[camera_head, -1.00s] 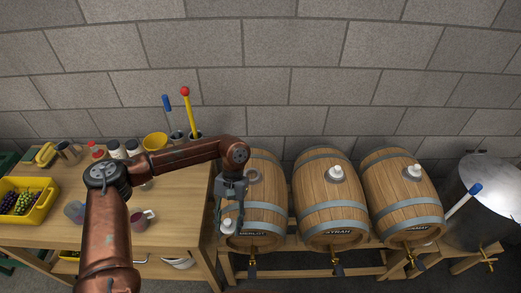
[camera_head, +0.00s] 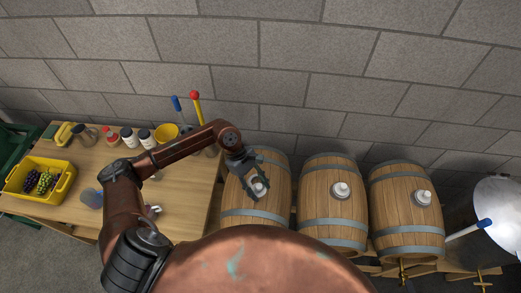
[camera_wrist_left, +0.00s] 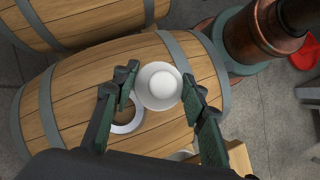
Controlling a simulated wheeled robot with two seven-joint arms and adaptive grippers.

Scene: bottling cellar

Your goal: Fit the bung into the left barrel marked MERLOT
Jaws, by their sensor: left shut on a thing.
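My left gripper (camera_head: 252,184) is shut on the white bung (camera_head: 259,190) over the left barrel (camera_head: 243,212). In the left wrist view the bung (camera_wrist_left: 159,86) sits between the two fingers (camera_wrist_left: 160,92). The pale ring of the bung hole (camera_wrist_left: 127,126) shows beside the bung on the barrel's top (camera_wrist_left: 86,92), partly covered by one finger. The bung appears above the wood and off to one side of the hole; the exact gap is hard to tell. The barrel's front label is hidden now. My right gripper is not in view.
A middle barrel (camera_head: 333,212) and a right barrel (camera_head: 407,220) stand alongside, each with a white bung in its top. A wooden table (camera_head: 190,190) with a yellow grape crate (camera_head: 64,190), jars and a yellow bowl (camera_head: 166,131) stands at left. A steel tank (camera_head: 500,205) is far right.

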